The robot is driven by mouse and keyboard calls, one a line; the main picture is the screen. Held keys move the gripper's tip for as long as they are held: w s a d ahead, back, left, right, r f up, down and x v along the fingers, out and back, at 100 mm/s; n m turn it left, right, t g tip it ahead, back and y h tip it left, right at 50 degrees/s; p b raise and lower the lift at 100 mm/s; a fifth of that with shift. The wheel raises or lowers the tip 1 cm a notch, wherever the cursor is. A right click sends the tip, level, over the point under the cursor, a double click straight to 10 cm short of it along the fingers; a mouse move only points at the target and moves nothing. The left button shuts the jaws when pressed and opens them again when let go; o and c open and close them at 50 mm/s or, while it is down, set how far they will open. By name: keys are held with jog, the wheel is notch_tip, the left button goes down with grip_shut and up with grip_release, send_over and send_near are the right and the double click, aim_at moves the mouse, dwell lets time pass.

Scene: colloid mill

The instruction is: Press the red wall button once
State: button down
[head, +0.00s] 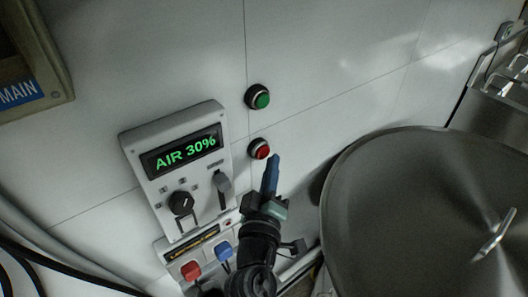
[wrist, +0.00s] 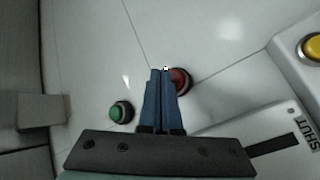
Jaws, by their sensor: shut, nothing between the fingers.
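The green button also shows in the wrist view (wrist: 121,112), left of the fingers.
A grey control box (head: 178,160) reading "AIR 30%" is on the wall left of the red button, with a knob and lever. Red and blue switches (head: 191,270) sit below it. A large metal lid (head: 430,210) stands close on the right. A yellow button (wrist: 312,47) shows at right.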

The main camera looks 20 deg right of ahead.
jog(key=s, duration=0.1)
jog(key=s+d+p, duration=0.1)
jog(key=s, duration=0.2)
jog(key=shift+s+d, duration=0.3)
jog(key=shift+d, duration=0.05)
dwell(0.6)
